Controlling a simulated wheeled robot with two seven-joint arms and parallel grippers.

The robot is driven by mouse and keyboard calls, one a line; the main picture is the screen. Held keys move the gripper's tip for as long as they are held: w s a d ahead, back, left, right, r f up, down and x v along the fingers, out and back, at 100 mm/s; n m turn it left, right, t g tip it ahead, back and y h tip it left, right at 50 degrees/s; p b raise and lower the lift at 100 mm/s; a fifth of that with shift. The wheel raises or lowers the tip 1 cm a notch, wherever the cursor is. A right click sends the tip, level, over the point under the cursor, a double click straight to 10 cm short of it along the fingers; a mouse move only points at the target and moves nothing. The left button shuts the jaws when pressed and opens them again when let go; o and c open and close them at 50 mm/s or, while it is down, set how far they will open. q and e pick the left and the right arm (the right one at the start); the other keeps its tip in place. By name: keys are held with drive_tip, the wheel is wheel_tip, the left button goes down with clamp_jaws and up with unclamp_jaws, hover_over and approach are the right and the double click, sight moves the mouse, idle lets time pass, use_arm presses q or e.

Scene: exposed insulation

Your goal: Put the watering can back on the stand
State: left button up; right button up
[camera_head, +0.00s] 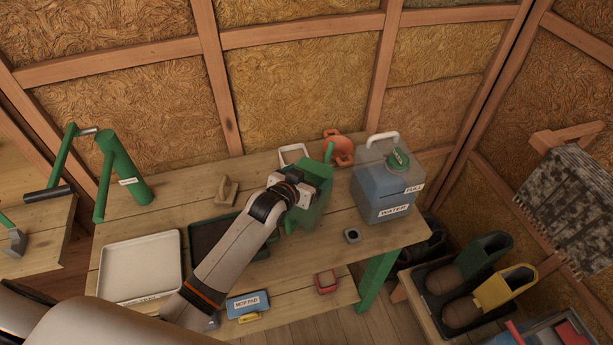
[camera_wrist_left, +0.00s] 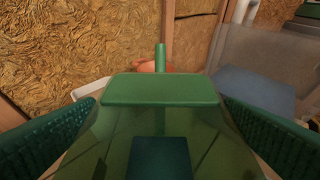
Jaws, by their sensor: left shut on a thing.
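The green watering can (camera_head: 312,212) is at the middle of the wooden table (camera_head: 270,268), upright as far as I can see. My left gripper (camera_head: 300,188) is shut on it, reaching over from the front left. In the left wrist view the can's translucent green body (camera_wrist_left: 160,125) fills the space between the two fingers (camera_wrist_left: 160,140). The arm hides part of the can, and I cannot tell whether its base touches the table. I cannot single out the stand with certainty. My right gripper is not in view.
A dark tray (camera_head: 208,240) lies under my forearm, with a white tray (camera_head: 140,262) to its left. A labelled water container (camera_head: 385,190) stands close right of the can. An orange object (camera_head: 340,150) is behind.

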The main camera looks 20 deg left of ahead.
use_arm(q)
drive_tip(key=shift+f, duration=0.1)
drive_tip(key=o, duration=1.8)
drive_tip(key=shift+c, duration=0.2)
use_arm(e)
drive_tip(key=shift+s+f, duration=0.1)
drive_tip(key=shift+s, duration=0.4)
use_arm(q)
drive_tip(key=b+v, duration=0.1)
drive_tip(key=v, duration=1.1)
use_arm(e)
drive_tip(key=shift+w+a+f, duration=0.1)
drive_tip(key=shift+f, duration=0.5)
